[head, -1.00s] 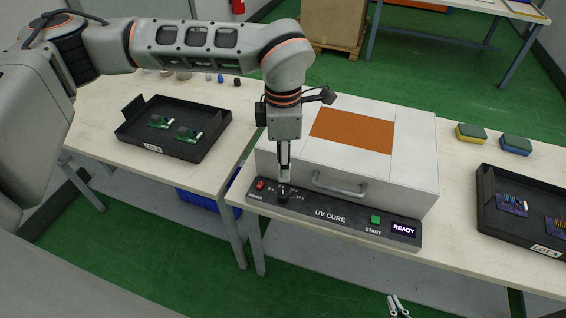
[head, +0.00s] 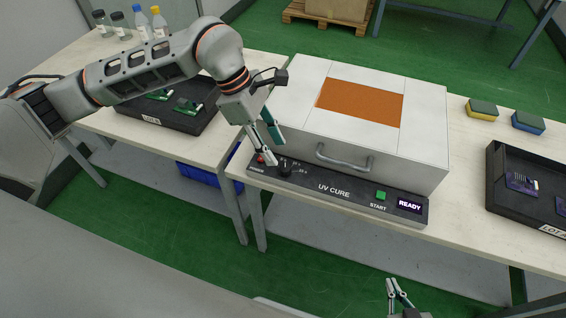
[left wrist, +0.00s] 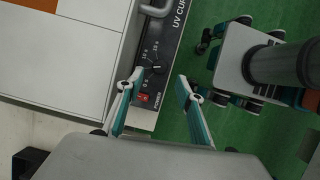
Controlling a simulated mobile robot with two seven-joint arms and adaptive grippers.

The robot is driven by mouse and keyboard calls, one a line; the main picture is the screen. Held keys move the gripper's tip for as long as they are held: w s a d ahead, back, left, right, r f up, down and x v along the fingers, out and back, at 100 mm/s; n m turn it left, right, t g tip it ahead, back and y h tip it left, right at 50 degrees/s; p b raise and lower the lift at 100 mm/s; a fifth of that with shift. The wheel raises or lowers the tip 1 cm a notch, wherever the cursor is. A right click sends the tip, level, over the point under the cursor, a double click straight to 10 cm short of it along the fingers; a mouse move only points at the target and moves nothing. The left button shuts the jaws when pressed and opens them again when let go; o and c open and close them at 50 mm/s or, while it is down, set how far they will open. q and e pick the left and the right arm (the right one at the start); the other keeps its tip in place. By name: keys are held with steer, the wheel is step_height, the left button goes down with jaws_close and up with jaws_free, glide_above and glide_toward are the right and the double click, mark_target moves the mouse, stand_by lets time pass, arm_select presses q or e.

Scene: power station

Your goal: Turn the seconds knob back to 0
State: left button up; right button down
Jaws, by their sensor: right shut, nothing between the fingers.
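The UV cure box's black control panel (head: 330,190) runs along its front. The seconds knob (head: 285,169) is a small black dial near its left end, beside the red power switch (head: 260,158). In the left wrist view the knob (left wrist: 156,68) sits among printed second marks; its exact pointer setting is too small to read. My left gripper (head: 270,145) is tilted above the panel's left end, up and left of the knob, apart from it. The left wrist view shows its fingers (left wrist: 160,77) spread and empty. My right gripper (head: 397,287) is low at the bottom edge, shut and empty, away from the panel.
The box's handle (head: 345,160) juts out above the panel. The green start button (head: 380,195) and READY display (head: 409,205) are at the panel's right. A black tray (head: 150,118) with green boards stands left; another tray (head: 495,200) stands right.

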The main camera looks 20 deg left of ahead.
mark_target(285, 167)
arm_select(q)
steer(key=x, duration=0.6)
steer(key=shift+d+f, duration=0.15)
steer(key=shift+f, duration=0.2)
jaws_close()
